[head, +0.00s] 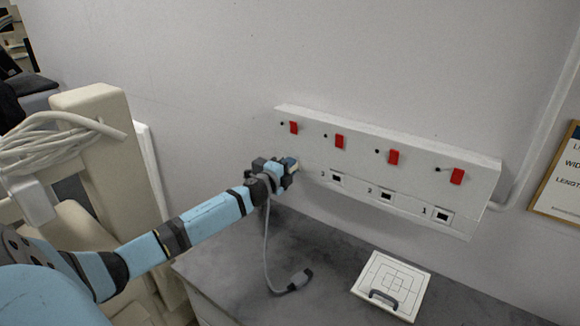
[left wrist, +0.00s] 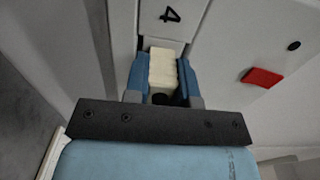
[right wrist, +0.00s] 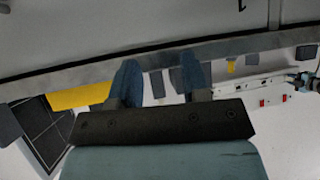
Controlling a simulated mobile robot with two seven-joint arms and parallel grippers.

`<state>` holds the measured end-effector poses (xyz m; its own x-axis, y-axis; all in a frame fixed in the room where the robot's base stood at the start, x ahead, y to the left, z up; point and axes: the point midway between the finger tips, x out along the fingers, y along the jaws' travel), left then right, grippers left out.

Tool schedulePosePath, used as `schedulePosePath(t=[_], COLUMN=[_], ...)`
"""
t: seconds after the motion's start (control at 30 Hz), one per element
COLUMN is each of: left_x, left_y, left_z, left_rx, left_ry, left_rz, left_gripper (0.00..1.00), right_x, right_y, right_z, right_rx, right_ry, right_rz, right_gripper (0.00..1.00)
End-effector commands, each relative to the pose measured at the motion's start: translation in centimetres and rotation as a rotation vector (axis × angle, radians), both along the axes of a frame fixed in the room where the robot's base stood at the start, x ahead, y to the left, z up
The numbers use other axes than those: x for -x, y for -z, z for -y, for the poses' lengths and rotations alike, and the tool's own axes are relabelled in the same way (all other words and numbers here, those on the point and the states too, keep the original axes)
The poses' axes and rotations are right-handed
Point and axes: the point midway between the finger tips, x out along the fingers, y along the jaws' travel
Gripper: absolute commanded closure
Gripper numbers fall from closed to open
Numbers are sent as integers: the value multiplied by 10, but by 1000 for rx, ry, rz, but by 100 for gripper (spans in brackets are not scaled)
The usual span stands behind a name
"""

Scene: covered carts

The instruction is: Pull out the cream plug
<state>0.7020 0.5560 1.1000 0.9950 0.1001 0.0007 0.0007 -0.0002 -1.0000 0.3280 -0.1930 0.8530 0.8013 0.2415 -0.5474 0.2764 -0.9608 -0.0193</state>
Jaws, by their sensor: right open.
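The cream plug (left wrist: 163,72) sits between the blue fingers of my left gripper (left wrist: 163,78), which press on its two sides. Its far end meets the white panel just below the number 4; whether it is fully seated I cannot tell. In the head view, my left gripper (head: 288,166) is at the left end of the white socket panel (head: 410,184) and mostly hides the plug. A grey cable (head: 266,235) hangs below the gripper to a dark connector (head: 300,280) on the grey top. My right gripper (right wrist: 160,82) is open with nothing between its fingers, away from the panel.
The panel has several red switches (head: 393,157) and visible sockets 3 (head: 337,177), 2 (head: 386,196) and 1 (head: 442,215). A white square box with a handle (head: 392,283) lies on the grey cart top (head: 235,270). A cream column with coiled cable (head: 95,125) stands at left.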

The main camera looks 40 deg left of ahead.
Motion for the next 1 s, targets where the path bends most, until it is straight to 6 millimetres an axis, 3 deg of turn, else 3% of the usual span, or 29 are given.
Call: schedulePosePath(t=[1.0], left_x=[35], left_y=[0], left_z=[4], left_rx=[0], left_ry=[0], left_rz=[0], left_gripper=[100], right_x=[1], right_y=[-3], right_z=[0], right_rx=[1], right_ry=[0], right_rz=[-4], right_gripper=[57])
